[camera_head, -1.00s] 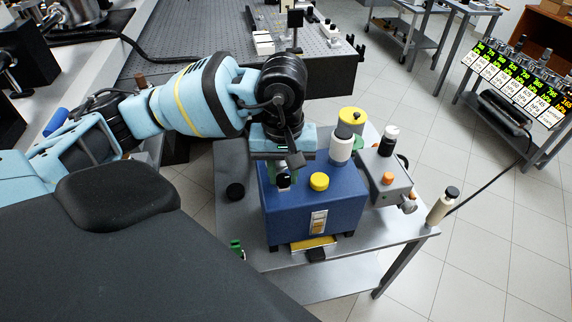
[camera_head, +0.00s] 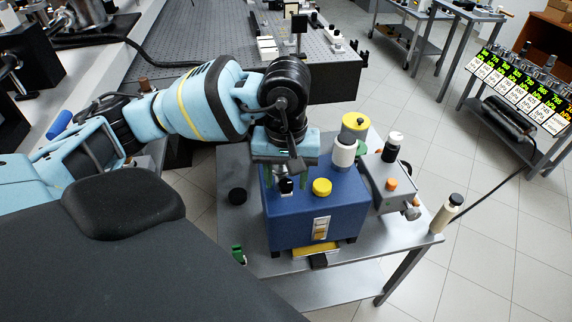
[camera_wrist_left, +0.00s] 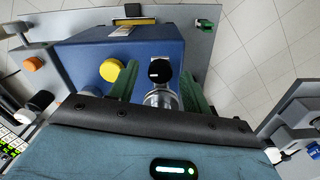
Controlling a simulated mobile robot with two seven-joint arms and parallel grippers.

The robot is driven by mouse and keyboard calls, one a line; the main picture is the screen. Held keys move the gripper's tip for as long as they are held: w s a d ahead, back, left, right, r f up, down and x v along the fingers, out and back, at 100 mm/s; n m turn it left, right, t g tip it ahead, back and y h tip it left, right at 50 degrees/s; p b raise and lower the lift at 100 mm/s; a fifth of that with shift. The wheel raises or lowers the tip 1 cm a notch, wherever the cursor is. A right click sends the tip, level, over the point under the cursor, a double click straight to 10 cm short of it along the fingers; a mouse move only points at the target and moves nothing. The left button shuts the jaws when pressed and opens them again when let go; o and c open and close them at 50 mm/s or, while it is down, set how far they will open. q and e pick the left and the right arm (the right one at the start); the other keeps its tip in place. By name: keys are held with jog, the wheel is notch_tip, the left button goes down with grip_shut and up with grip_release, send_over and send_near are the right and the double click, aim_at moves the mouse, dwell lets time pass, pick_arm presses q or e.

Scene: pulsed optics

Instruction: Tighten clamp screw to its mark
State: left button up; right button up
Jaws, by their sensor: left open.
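In the head view the black knob (camera_head: 286,186) shows just below my left gripper (camera_head: 285,178). The left gripper's green fingers are open, one on each side of the knob, in the left wrist view (camera_wrist_left: 158,86). Gaps show between the fingers and the knob there. I cannot tell the stem's target mark. My right gripper is not in view.
A yellow cap (camera_head: 322,187) tops the blue box, close to the gripper. A white cylinder (camera_head: 344,153) and a grey unit with an orange knob (camera_head: 391,184) stand to the right.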

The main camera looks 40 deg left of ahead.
aim_at(286, 183)
pick_arm(q)
jog(key=shift+r, duration=3.9)
